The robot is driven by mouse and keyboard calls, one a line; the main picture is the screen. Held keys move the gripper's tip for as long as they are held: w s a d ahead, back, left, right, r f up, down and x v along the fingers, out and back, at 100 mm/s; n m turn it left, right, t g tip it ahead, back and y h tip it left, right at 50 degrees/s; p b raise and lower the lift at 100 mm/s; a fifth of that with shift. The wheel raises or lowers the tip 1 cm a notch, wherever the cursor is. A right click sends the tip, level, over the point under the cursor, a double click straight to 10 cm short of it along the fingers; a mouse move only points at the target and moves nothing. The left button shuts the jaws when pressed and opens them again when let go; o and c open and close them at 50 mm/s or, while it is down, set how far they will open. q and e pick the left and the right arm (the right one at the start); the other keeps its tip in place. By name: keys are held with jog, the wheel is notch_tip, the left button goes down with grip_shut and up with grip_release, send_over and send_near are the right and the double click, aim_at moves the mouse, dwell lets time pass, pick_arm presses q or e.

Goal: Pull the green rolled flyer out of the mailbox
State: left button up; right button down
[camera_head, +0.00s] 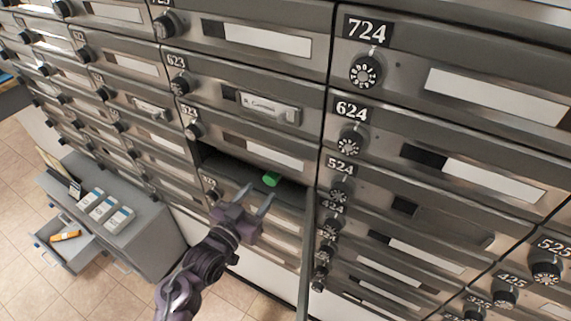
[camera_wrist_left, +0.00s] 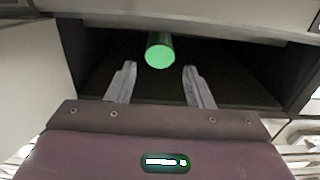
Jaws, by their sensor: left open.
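The green rolled flyer (camera_head: 271,179) sticks out end-first from a dark open mailbox compartment (camera_head: 225,165) below the box marked 523 or similar. In the left wrist view its round end (camera_wrist_left: 159,52) faces the camera, near the top of the opening. My left gripper (camera_head: 257,199) is open and empty just in front of the compartment. In the left wrist view its two fingers (camera_wrist_left: 158,84) point into the opening, one on each side of the flyer's line. The flyer lies slightly beyond and above the fingertips, with no contact visible. The flyer's far end is hidden inside. My right gripper is not in view.
An open mailbox door (camera_head: 306,255) stands out at the right of the compartment. Closed mailboxes with black dials surround it. A grey cabinet (camera_head: 150,235) with an open drawer (camera_head: 75,247) stands at the lower left on a tiled floor.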

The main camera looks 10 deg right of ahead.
aim_at(269, 180)
pick_arm(q)
jog(key=shift+b+x, duration=0.95)
jog(key=shift+x, duration=2.15)
jog(key=shift+c, duration=0.2)
jog(key=c, duration=0.7)
jog(key=shift+c, duration=0.2)
jog(key=shift+r, duration=0.2)
